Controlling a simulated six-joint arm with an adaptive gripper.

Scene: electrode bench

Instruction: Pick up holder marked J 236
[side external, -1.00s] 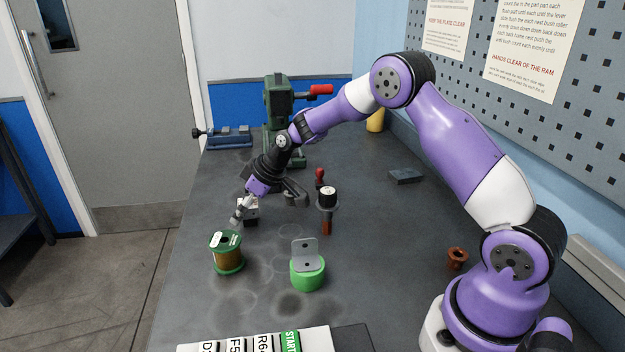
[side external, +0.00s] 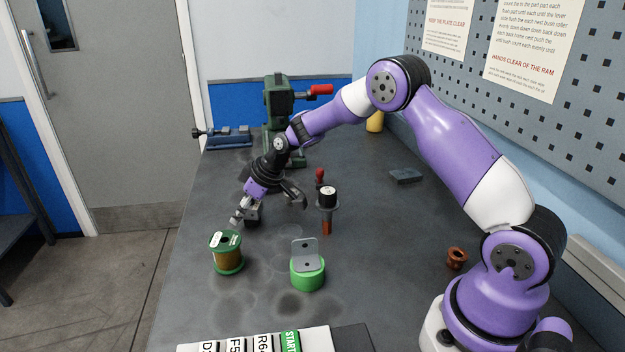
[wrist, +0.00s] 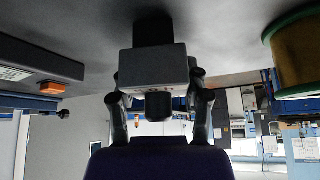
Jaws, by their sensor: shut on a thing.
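My gripper (side external: 243,215) is low over the far left of the bench, tilted down to the left. In the wrist view its two fingers (wrist: 160,103) are closed on the dark narrow part of a grey block-shaped holder (wrist: 154,68). A darker part stands beyond the block, against the bench. In the side view the holder (side external: 253,215) is small, dark and partly hidden by my gripper. No marking J 236 is readable in either view. I cannot tell whether the holder is clear of the bench.
A green-flanged spool of copper wire (side external: 226,254) stands close in front of my gripper. A green round base with a grey bracket (side external: 307,271) and a black-topped tool (side external: 327,205) stand to the right. A green press (side external: 279,105) is behind. The right bench middle is mostly clear.

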